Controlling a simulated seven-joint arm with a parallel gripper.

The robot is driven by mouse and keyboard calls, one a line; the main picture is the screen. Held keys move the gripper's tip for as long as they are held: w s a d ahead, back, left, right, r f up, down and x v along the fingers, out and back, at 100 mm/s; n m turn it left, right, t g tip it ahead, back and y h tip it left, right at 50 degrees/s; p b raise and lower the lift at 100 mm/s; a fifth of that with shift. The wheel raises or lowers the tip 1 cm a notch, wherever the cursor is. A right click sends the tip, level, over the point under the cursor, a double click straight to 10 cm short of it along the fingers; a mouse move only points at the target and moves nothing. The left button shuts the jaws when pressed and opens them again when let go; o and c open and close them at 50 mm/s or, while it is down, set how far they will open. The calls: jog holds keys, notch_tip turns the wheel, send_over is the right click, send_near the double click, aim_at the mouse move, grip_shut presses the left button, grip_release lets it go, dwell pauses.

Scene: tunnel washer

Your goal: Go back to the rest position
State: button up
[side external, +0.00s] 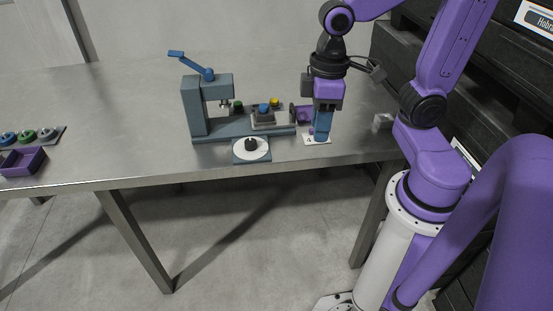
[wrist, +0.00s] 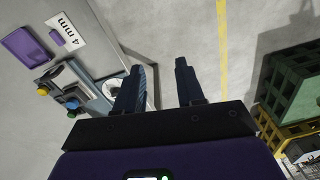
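My gripper (side external: 320,137) points down near the front edge of the steel table, to the right of the blue machine (side external: 208,122). In the side view its fingers appear close to a white label (side external: 313,141), but I cannot tell the height. In the wrist view my gripper (wrist: 160,65) has its two dark fingers apart, with only grey floor visible between them. It holds nothing.
The machine has a raised blue lever (side external: 191,65) and a white dial with a black knob (side external: 251,147) in front. A purple bin (side external: 22,163) stands at the table's far left beside several coloured rings. Black crates (side external: 400,55) stand behind my arm. The table's middle left is clear.

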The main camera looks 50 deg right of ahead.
jog(key=s+f+n, duration=0.2)
jog(key=s+n, duration=0.3)
jog(key=s, duration=0.2)
jog(key=shift+s+a, duration=0.2)
jog(key=shift+a, duration=0.15)
jog(key=shift+r, duration=0.1)
dwell(1.3)
